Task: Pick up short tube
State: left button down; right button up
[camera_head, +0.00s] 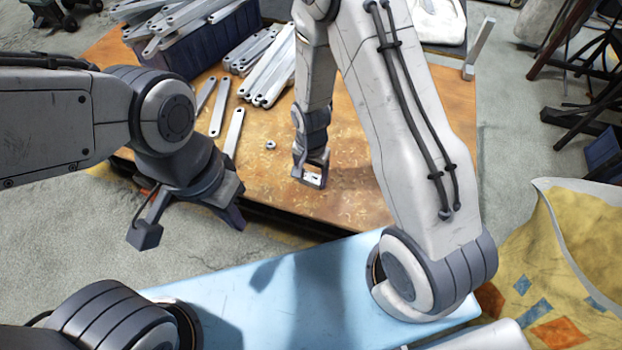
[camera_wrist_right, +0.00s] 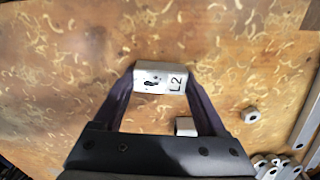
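A short, boxy, light-grey metal piece marked "L2" (camera_wrist_right: 160,78), which appears to be the short tube, spans the gap between my right gripper's fingertips (camera_wrist_right: 161,82). It touches both fingers. In the head view, my right gripper (camera_head: 311,178) is low over the front part of the wooden table, with the pale piece (camera_head: 313,179) between its fingers. Whether the piece rests on the table is not clear. My left gripper (camera_head: 190,225) hangs off the table's front left edge, fingers wide apart and empty.
A small nut-like ring (camera_head: 270,145) lies on the wooden table (camera_head: 400,150); a small pale block (camera_wrist_right: 185,126) shows between my right fingers. Several flat metal bars (camera_head: 268,65) lie behind, beside a dark blue crate (camera_head: 205,50) full of bars. The table's right side is mostly clear.

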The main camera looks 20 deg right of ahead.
jog(key=c, duration=0.7)
jog(key=shift+r, duration=0.1)
